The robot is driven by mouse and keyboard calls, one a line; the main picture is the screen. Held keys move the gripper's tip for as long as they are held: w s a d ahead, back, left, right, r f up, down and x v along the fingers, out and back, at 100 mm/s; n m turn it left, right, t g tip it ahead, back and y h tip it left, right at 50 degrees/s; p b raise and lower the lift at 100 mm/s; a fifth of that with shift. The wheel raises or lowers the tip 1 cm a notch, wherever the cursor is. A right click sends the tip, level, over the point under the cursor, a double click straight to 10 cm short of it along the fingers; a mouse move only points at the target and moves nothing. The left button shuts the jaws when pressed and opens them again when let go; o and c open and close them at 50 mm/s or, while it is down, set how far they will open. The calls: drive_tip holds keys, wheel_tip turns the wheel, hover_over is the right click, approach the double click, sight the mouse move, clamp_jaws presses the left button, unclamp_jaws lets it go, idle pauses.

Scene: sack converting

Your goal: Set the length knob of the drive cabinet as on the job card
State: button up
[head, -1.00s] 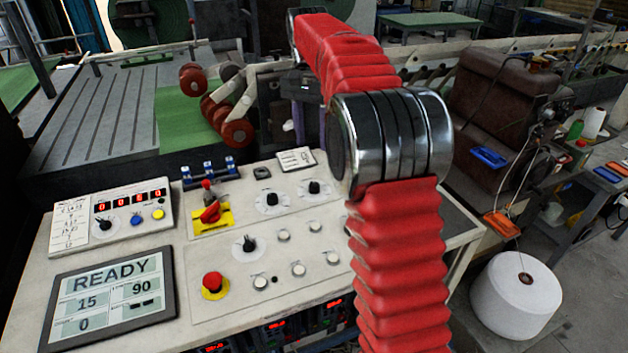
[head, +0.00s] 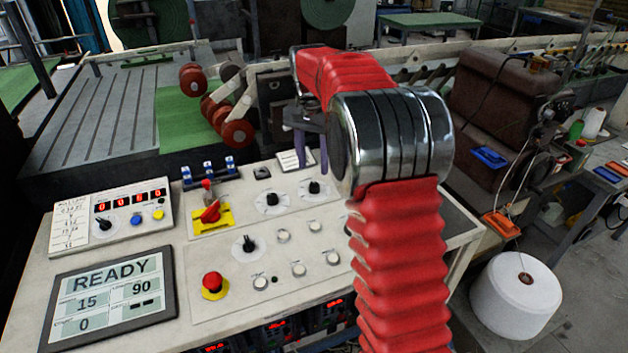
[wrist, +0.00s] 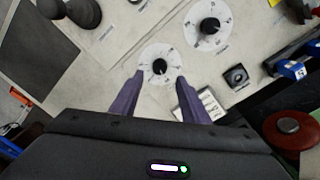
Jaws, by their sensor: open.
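The drive cabinet's sloped cream panel (head: 205,290) carries several black knobs on white dials. One knob (head: 315,187) lies at the panel's upper right, another (head: 272,198) left of it, a third (head: 249,243) lower. The dial lettering is too small to read. My gripper (head: 312,150) is open, its purple fingers pointing down at the upper right knob. In the wrist view that knob (wrist: 159,66) sits just beyond and between the fingertips (wrist: 160,80), apparently untouched. A handwritten card (head: 70,226), perhaps the job card, is at the left; its writing is not legible.
A READY screen (head: 110,295) shows 15, 90 and 0. A red mushroom button (head: 212,282), a red switch on a yellow plate (head: 210,213) and small white buttons (head: 283,236) share the panel. A small printed plate (wrist: 212,105) lies by the right finger.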

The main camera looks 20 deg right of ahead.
sight(314, 184)
wheel_tip(314, 184, down, 6)
drive_tip(key=shift+s+d+f, duration=0.1)
drive_tip(key=shift+f, duration=0.15)
drive_tip(key=shift+c, duration=0.4)
clamp_jaws()
